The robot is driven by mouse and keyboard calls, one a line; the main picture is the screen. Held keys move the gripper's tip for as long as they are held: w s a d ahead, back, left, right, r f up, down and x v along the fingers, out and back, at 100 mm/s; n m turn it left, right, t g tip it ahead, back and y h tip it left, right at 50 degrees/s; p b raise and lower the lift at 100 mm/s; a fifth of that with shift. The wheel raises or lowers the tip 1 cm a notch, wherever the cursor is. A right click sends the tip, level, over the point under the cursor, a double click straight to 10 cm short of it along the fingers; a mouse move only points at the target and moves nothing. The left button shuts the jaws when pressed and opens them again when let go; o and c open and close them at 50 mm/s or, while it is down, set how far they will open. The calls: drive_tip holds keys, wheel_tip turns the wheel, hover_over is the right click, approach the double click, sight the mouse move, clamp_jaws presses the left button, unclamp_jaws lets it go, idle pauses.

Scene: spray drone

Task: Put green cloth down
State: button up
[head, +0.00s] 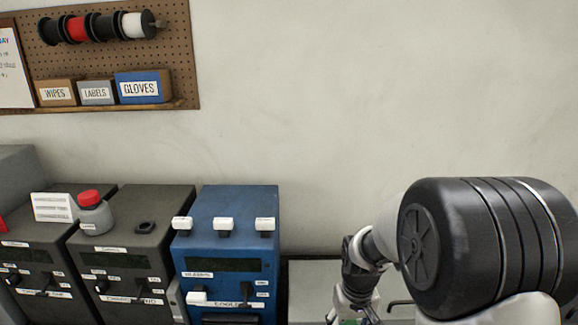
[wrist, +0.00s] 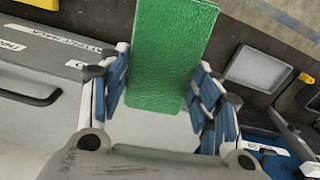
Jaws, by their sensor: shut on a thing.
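The green cloth (wrist: 168,55) shows in the wrist view as a flat green strip. It reaches from the top edge of the picture down between the two blue-padded fingers of my gripper (wrist: 158,90). My gripper is shut on the cloth. In the wrist view a pale grey surface lies behind the gripper; the gap between it and the cloth cannot be judged. In the head view the black and white arm is at the lower right, and the cloth and fingertips are hidden or out of the picture.
A blue box-shaped unit (head: 232,235) and dark grey units (head: 122,215) stand along the wall at left. A grey bottle with a red cap (head: 95,212) sits on one. A pale surface (head: 312,290) lies right of the blue unit. A black handle (wrist: 32,97) shows at left in the wrist view.

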drive_tip(key=shift+s+f+m+b, duration=0.25)
drive_tip(key=shift+s+f+b, duration=0.1)
drive_tip(key=shift+s, duration=0.25)
drive_tip(key=shift+s+f+m+b, duration=0.25)
drive_tip(key=shift+s+f, duration=0.1)
drive_tip(key=shift+s, duration=0.2)
wheel_tip(320, 180, down, 5)
drive_tip(key=b, duration=0.4)
drive_tip(key=shift+w+r+b, duration=0.1)
drive_tip(key=shift+r+b, duration=0.05)
drive_tip(key=shift+b, duration=0.15)
drive_tip(key=shift+d, duration=0.1)
